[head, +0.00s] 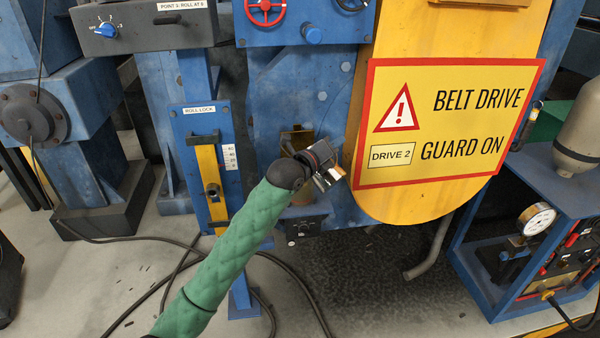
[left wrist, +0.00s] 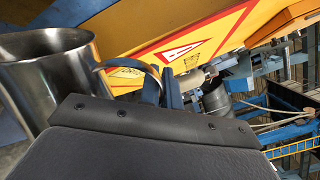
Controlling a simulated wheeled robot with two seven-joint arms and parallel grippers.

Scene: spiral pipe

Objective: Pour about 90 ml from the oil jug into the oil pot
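My left gripper (head: 328,178) is at the end of the green-sleeved arm, in front of the blue machine and left of the yellow guard. A shiny steel jug (left wrist: 45,75) with an open top stands large at the left of the left wrist view. Its curved handle (left wrist: 135,68) reaches right, partly behind the dark gripper body. The fingers' grip on the handle is hidden, so I cannot tell whether they hold it. A brownish-brass part (head: 297,137) shows just behind the gripper in the head view; I cannot tell whether it is the oil pot. My right gripper is out of view.
The yellow belt guard (head: 385,205) with its warning sign (head: 450,122) is close right of the gripper. A roll lock panel (head: 200,125) is to its left. A blue cart (head: 480,225) with a gauge (head: 537,219) stands at the right. Cables (head: 165,240) cross the floor.

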